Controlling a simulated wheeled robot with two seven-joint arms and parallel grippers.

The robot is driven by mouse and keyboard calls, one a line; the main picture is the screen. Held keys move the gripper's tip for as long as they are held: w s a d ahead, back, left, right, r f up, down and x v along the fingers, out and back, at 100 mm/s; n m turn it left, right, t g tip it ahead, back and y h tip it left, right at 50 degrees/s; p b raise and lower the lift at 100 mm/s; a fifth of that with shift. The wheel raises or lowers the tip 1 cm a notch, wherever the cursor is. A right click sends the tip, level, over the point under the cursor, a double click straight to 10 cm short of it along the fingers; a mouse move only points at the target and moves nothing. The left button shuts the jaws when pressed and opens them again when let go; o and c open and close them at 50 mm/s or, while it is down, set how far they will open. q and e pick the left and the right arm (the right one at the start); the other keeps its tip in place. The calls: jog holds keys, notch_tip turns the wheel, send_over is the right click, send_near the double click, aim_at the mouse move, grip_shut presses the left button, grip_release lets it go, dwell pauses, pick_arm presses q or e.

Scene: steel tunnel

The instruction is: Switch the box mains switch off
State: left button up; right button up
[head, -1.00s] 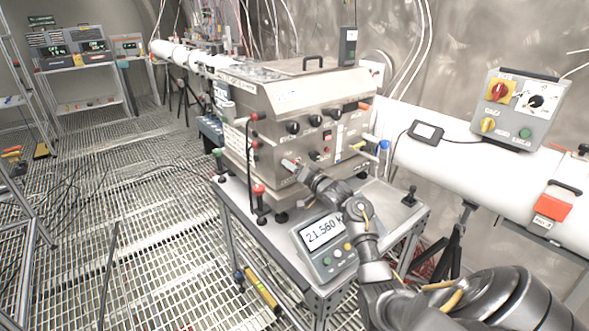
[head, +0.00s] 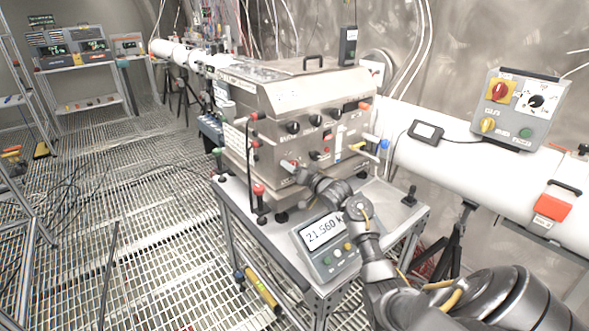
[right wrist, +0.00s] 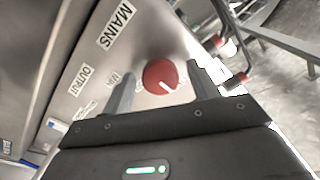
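The mains switch is a red round knob (right wrist: 160,76) with a white pointer line, on the steel front of the box (head: 310,95). A MAINS label (right wrist: 117,25) is on the panel near it. In the right wrist view my right gripper (right wrist: 162,85) is open, with one finger on each side of the knob and gaps between. Whether the fingertips reach past the knob's face is unclear. In the head view the same gripper (head: 291,167) is at the lower front of the box, and the knob is mostly hidden there. My left gripper is not in view.
The box stands on a metal table (head: 280,240) with a scale (head: 328,244) showing 21.560. A black post with a red top (head: 259,200) stands left of the gripper. A white pipe (head: 450,170) and a grey control box (head: 520,108) are on the right. Grating floor lies left.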

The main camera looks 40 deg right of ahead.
jog(key=shift+s, duration=0.1)
jog(key=s+b, duration=0.1)
jog(key=s, duration=0.9)
jog(key=shift+s+a, duration=0.15)
jog(key=shift+s, duration=0.2)
jog(key=shift+w, duration=0.1)
